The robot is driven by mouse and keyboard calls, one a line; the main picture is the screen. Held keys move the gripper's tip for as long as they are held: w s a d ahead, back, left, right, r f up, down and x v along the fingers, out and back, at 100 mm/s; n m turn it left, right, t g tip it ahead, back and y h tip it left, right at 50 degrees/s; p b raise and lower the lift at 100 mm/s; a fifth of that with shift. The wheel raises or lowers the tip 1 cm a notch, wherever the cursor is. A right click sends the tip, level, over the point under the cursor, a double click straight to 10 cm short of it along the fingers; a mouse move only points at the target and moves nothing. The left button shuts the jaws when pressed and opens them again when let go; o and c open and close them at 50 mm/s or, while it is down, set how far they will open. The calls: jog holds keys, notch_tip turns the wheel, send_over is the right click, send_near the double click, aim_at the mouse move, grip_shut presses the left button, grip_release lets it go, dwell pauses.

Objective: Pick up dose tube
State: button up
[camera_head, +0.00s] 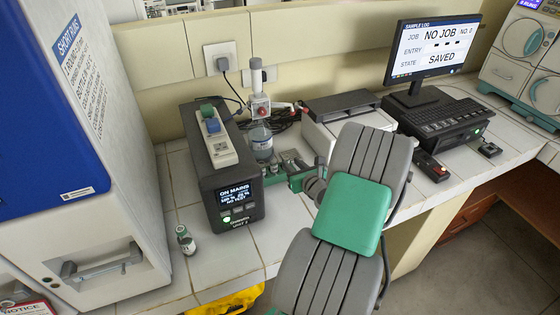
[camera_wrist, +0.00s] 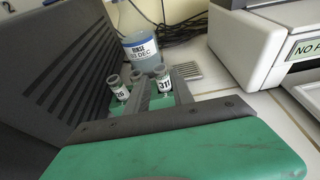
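Small grey-capped tubes stand close together behind the dark power unit. In the wrist view, one tube (camera_wrist: 118,88) has a label that looks like "26". Another tube (camera_wrist: 163,80) has a label that looks like "31", with a third cap between them. Green shows around their lower parts. I cannot tell which is the dose tube. Another small labelled tube (camera_head: 186,241) stands alone on the tiles left of the power unit. My gripper (camera_head: 297,178) reaches in from the right at the clustered tubes. Its finger spacing and any contact are unclear; its own body hides the tube bases.
The power unit (camera_head: 228,170) stands left of my gripper. A rinse bottle (camera_head: 261,143) with blue liquid is behind the tubes, also seen in the wrist view (camera_wrist: 140,48). A white printer-like box (camera_head: 330,140) is to the right. Free tiles lie at front left.

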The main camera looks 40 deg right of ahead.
aim_at(287, 160)
jog(key=p+x, duration=0.1)
jog(key=x, duration=0.5)
jog(key=shift+w+d+f, duration=0.1)
jog(key=shift+w+f, duration=0.05)
jog(key=shift+f, duration=0.05)
jog(key=shift+c, duration=0.4)
grip_shut()
